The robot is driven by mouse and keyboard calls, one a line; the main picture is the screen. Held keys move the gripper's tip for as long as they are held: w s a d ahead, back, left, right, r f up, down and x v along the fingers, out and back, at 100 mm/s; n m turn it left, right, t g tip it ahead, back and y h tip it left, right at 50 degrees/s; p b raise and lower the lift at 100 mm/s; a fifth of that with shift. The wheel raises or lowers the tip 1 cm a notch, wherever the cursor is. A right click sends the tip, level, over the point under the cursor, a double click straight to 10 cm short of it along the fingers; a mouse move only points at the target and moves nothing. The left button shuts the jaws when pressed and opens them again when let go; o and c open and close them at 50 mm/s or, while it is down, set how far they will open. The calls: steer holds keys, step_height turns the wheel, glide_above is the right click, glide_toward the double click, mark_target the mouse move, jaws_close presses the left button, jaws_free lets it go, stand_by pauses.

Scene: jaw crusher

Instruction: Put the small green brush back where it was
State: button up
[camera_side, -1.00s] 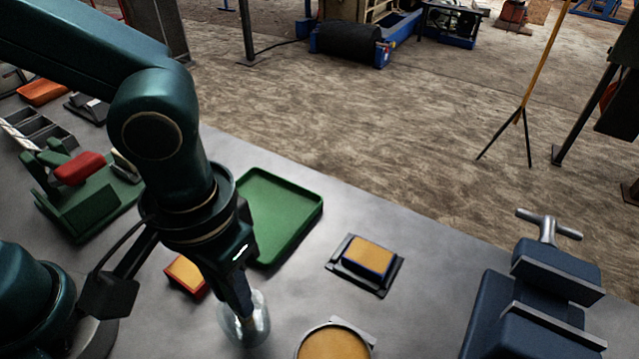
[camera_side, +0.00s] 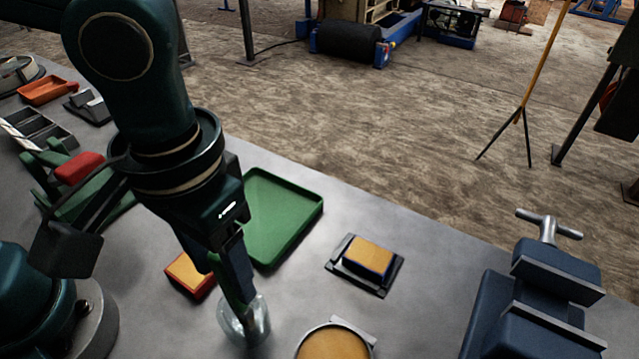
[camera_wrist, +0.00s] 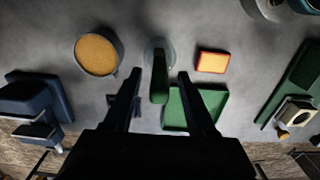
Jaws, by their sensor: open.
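The small green brush (camera_side: 235,296) stands in a clear glass jar (camera_side: 257,322), its green handle upward and slightly tilted. Its lower end is blurred by the glass. My gripper (camera_side: 231,272) is just above the jar, pointing down, with the top of the handle at its fingers. In the wrist view my gripper (camera_wrist: 160,76) is open, and the brush handle (camera_wrist: 159,88) lies between the two spread fingers, with a visible gap on each side. The jar rim (camera_wrist: 160,45) shows beyond it.
A green tray (camera_side: 314,208) lies behind the jar. An orange-topped red block (camera_side: 182,272) is to its left, a round tan-filled pan (camera_side: 332,345) to its right. A tan block on a dark base (camera_side: 369,258) and a blue vise (camera_side: 545,300) stand farther right.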

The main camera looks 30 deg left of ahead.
step_height(320, 180, up, 7)
steer(key=shift+a+r, duration=0.15)
steer(key=a+f+t, duration=0.3)
steer(key=a+t, duration=0.2)
steer(key=a, duration=1)
steer(key=shift+w+f+t, duration=0.3)
steer(key=shift+w+f, duration=0.05)
